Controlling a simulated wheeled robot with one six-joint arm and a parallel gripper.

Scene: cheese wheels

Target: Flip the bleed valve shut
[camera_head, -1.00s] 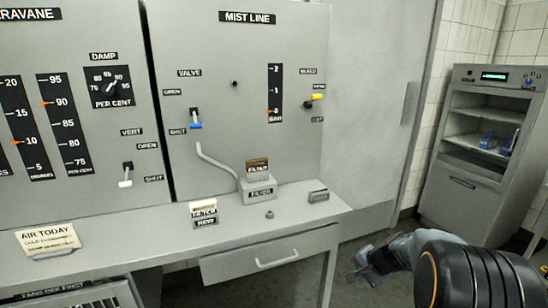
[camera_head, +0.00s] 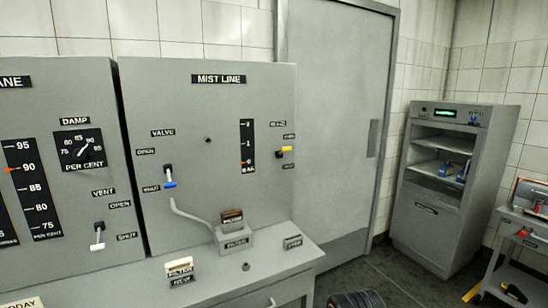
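The mist line panel (camera_head: 225,105) stands upright at centre left. At its right side is a small lever with a yellow handle (camera_head: 286,149) on a dark mount. Small labels sit above and below it, too blurred to read surely. The yellow handle lies nearer the upper position label than the lower one. At the panel's left side, a blue-tipped valve lever (camera_head: 169,185) points down beside its shut label. My gripper is out of view; only a dark ribbed part, apparently of my arm, shows at the bottom edge, apart from the panel.
A shelved cabinet (camera_head: 438,195) and a small cart (camera_head: 522,240) stand further right. Some floor between bench and cabinet is clear.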

